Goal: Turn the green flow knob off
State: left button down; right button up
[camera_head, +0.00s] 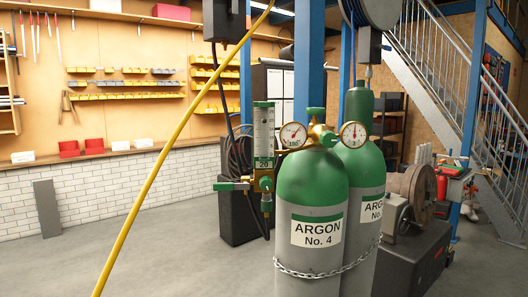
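A regulator with a clear upright flow tube (264,135) is mounted left of the front argon cylinder (312,190), labelled "ARGON No. 4". A round green knob (265,184) sits at the foot of the flow tube, above a short hanging fitting. A green handle-like end (223,186) points left from the same level. I cannot tell from this view which of these green parts is the flow knob, or its turn position. Two round gauges (293,135) (353,135) flank the brass body. Neither of my grippers shows in the head view.
A second argon cylinder (364,200) stands close behind on the right, with a chain (315,274) around both. A yellow hose (180,135) slants across the left foreground. A dark cabinet (240,217) stands behind the regulator.

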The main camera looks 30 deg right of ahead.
aim_at(266, 183)
jog(key=i+l+z, duration=0.15)
jog(key=z, duration=0.9)
